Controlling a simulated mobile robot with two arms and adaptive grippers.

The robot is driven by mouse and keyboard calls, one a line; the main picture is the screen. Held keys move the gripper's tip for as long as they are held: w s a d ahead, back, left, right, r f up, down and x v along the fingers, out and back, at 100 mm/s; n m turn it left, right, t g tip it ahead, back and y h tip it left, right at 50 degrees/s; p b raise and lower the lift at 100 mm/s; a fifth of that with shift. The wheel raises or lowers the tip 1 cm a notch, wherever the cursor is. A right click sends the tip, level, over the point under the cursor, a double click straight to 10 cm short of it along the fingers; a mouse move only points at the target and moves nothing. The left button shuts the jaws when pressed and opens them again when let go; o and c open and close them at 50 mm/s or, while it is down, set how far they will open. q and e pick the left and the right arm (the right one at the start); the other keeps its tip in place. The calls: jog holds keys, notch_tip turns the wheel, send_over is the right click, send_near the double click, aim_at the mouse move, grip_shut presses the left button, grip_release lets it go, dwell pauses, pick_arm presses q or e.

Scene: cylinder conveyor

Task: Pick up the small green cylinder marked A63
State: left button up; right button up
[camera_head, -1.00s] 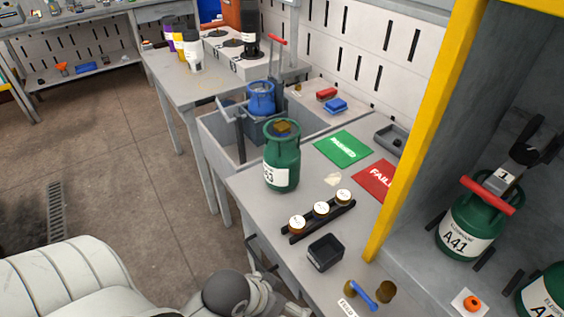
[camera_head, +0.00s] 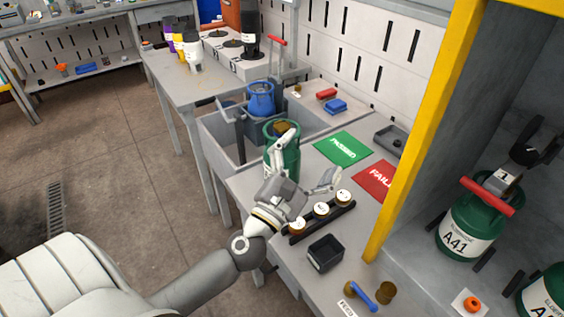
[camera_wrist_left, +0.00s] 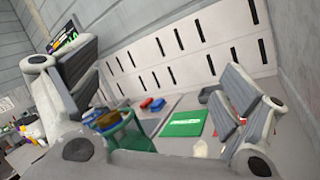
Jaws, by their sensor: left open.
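The small green cylinder (camera_head: 294,152) stands upright on the grey bench near the sink basin, with a brownish top. Its white label, which showed "63" earlier, is now largely hidden behind my left gripper. My left gripper (camera_head: 308,160) is open and empty, in front of the cylinder, with one finger overlapping it in the head view and the other to its right. In the left wrist view the cylinder (camera_wrist_left: 130,134) shows beside the left finger, low between the spread fingers (camera_wrist_left: 165,88). I cannot tell whether a finger touches it. My right gripper is out of view.
A black rack (camera_head: 322,221) with white-capped pieces lies close to my left gripper. A black bin (camera_head: 325,253), green mat (camera_head: 342,149) and red mat (camera_head: 376,181) are on the bench. A blue cylinder (camera_head: 261,97) stands behind. A yellow post (camera_head: 420,115) rises at right.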

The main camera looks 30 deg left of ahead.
aim_at(280, 132)
pick_arm(q)
jog(key=w+a+f+n+g+y, duration=0.2)
jog(key=a+f+n+g+y, duration=0.4)
jog(key=a+n, duration=0.5)
jog(key=shift+n+t+y, duration=0.4)
jog(key=shift+y, duration=0.2)
jog(key=shift+f+p+x, duration=0.2)
jog(key=shift+p+x, duration=0.5)
jog(key=shift+x, duration=4.6)
jog(key=shift+d, duration=0.2)
jog(key=c, duration=1.7)
jog(key=shift+w+a+r, duration=0.1)
jog(key=shift+w+r, duration=0.05)
jog(key=shift+r, duration=0.2)
